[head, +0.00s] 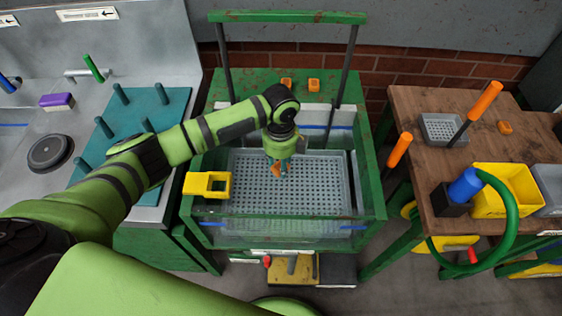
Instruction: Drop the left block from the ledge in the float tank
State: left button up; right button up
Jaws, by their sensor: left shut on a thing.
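The float tank (372,190) is a green-framed box with clear front walls and a grey perforated basket (320,185) inside. My left gripper (279,165) points down over the basket, shut on a small orange block (276,171); the fingers partly cover it. How high the block is above the basket floor is hard to tell. Two more orange blocks, a left one (286,83) and a right one (313,85), sit on the green ledge (245,85) behind the tank. My right gripper is not in view.
A yellow open-topped piece (207,184) is at the tank's left rim. A green frame (290,17) rises behind the tank. At right, a wooden table (420,105) holds a grey tray (440,128) and a yellow bin (505,188). At left is a teal peg board (150,115).

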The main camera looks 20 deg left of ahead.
pick_arm(q)
jog(key=shift+f, duration=0.1)
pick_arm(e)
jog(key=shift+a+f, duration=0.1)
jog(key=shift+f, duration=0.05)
pick_arm(q)
jog(key=o, duration=1.2)
notch_tip(320, 180, up, 12)
jog(key=shift+r, duration=0.1)
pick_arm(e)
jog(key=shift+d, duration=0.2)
pick_arm(q)
jog(key=shift+s+f, duration=0.1)
jog(key=shift+f, duration=0.1)
